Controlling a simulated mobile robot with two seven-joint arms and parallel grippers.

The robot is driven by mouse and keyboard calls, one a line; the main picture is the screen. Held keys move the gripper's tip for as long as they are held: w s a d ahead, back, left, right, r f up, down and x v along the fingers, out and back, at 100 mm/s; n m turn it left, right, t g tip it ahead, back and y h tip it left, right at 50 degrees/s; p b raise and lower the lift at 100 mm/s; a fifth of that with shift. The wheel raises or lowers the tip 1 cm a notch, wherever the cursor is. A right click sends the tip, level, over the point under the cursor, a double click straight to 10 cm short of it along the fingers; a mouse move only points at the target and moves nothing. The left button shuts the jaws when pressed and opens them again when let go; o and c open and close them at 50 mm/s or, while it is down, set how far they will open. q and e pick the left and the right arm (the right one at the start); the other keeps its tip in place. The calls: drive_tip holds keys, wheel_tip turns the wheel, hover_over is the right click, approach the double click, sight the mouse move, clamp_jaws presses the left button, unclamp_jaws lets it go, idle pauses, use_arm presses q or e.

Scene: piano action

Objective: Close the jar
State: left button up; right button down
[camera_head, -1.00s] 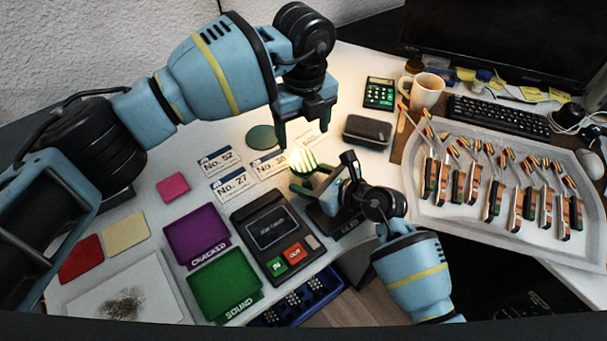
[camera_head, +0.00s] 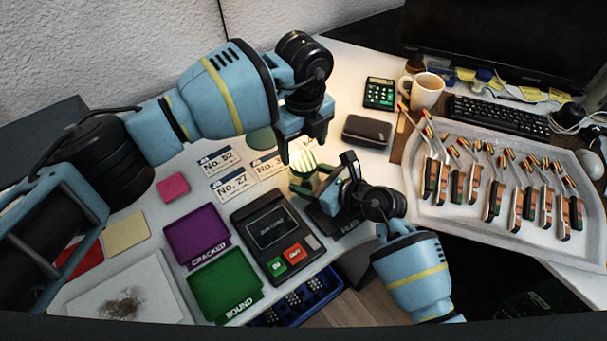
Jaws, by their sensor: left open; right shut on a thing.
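A small ribbed, pale-green, lit object (camera_head: 303,162), which may be the jar or its lid, sits at the jaws of my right gripper (camera_head: 320,181). The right gripper is shut on it, and its fingers hide part of it. My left gripper (camera_head: 303,146) is open, pointing down just above and around the top of this object. I cannot tell whether it touches it. A flat round green disc (camera_head: 259,137) lies on the table behind the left gripper, partly hidden.
Number cards (camera_head: 233,183) lie to the left. A dark case (camera_head: 367,131), a calculator (camera_head: 380,93) and a mug (camera_head: 424,92) stand behind. A black device (camera_head: 272,236) and purple (camera_head: 197,235) and green (camera_head: 224,282) trays are in front. A tray of piano hammers (camera_head: 425,212) fills the right.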

sight(304, 161)
use_arm(q)
drive_tip(key=shift+f, duration=1.85)
